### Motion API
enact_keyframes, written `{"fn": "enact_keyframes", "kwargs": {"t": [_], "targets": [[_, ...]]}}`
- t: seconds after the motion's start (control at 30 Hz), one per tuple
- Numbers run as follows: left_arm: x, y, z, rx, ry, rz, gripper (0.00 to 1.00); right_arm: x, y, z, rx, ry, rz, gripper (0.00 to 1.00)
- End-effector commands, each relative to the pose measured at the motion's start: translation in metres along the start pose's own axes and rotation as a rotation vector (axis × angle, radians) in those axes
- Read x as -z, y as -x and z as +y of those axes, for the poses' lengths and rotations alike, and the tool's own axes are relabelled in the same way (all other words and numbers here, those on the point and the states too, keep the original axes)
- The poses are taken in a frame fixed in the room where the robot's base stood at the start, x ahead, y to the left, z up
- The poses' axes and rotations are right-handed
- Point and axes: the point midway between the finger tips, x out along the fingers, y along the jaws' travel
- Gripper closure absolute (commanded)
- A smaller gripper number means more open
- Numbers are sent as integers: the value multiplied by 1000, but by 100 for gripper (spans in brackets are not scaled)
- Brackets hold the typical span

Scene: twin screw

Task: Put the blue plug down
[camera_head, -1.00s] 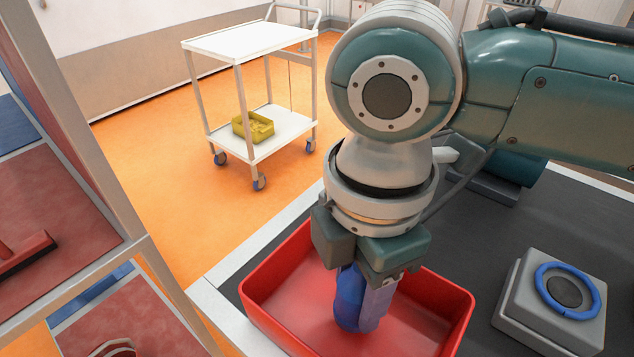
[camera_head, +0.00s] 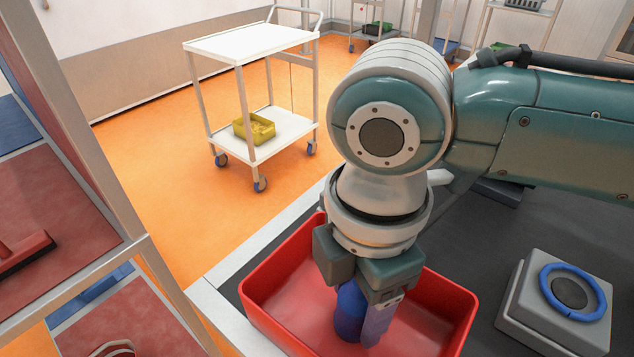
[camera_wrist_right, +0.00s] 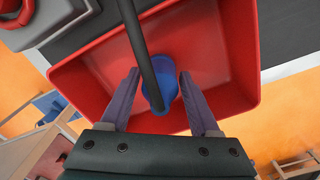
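The blue plug (camera_head: 348,312) is low inside the red tray (camera_head: 262,292), partly hidden by my right gripper (camera_head: 360,335). My right gripper points down into the tray, with one grey finger beside the plug. In the right wrist view the plug (camera_wrist_right: 163,75) is between the two fingers of my gripper (camera_wrist_right: 158,74). Narrow gaps show on both sides, so the fingers are open and apart from it. A dark bar crosses in front of part of the plug. Whether its underside touches the tray floor is hard to see. My left gripper is out of view.
A grey block with a blue ring (camera_head: 547,290) stands right of the tray on the dark tabletop (camera_head: 480,245). Shelves with red surfaces (camera_head: 55,190) stand at the left. A white trolley (camera_head: 245,42) holding a yellow bin (camera_head: 254,128) is on the orange floor behind.

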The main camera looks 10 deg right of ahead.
Motion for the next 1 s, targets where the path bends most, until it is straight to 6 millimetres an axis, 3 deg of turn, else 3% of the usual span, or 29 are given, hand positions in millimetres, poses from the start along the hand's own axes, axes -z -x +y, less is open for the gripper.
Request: {"fn": "enact_keyframes", "kwargs": {"t": [0.13, 0.47, 1.0], "targets": [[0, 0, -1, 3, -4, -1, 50, 0, 0, 0, 0, 0, 0, 20], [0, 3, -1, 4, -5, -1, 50, 0, 7, 1, -2, 1, 0, 20], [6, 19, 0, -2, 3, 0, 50, 0, 116, 1, -3, 0, 1, 20]]}}
